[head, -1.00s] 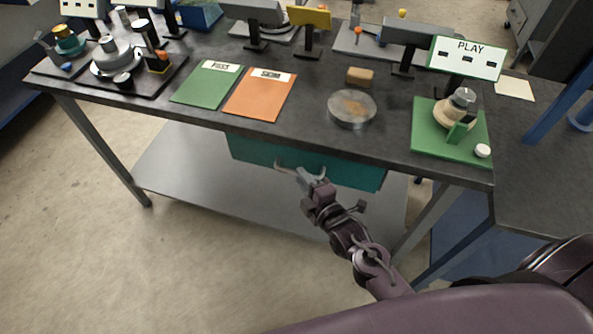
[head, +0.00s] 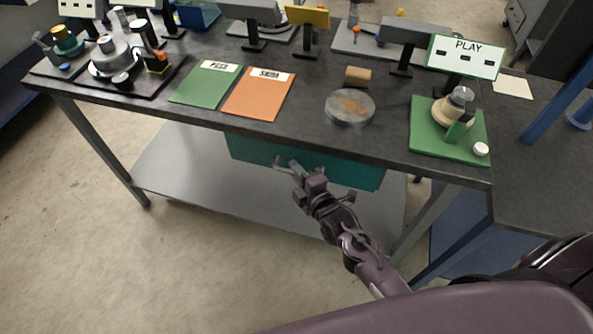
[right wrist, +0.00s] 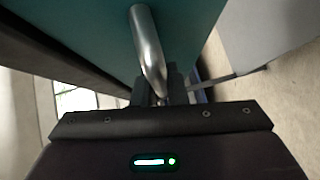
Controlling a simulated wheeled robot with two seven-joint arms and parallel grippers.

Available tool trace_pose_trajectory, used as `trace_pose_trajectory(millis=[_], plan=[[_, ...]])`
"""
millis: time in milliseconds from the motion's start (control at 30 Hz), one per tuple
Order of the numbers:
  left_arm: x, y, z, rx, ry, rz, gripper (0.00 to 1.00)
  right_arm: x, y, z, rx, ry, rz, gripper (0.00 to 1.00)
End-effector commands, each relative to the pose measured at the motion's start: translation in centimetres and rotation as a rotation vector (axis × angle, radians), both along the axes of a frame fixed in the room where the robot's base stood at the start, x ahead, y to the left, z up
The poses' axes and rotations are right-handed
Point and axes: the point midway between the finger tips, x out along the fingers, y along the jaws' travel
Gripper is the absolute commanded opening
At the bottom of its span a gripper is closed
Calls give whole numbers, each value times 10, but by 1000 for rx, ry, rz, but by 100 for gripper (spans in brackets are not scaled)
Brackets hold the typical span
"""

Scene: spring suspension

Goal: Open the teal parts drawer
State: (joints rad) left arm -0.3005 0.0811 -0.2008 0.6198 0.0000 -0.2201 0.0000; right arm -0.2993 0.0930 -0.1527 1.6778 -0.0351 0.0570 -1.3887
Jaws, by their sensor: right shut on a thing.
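The teal parts drawer (head: 340,170) hangs under the front of the dark workbench top. Its teal front also fills the upper part of the right wrist view (right wrist: 180,25). The drawer appears closed or nearly so; I cannot tell exactly. My left gripper is not in view.
A grey lower shelf (head: 190,170) lies below. The floor in front is clear.

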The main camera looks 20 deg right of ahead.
Motion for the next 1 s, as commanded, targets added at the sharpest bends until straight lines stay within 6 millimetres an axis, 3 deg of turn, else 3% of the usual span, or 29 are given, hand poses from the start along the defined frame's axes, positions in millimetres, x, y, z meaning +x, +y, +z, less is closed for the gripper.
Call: trace_pose_trajectory(millis=[167,367,1000], plan=[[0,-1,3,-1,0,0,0,-5,3,0,0,2,0,0],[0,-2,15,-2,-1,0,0,-27,17,2,1,5,0,0],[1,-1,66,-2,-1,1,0,-167,112,2,0,7,2,0]])
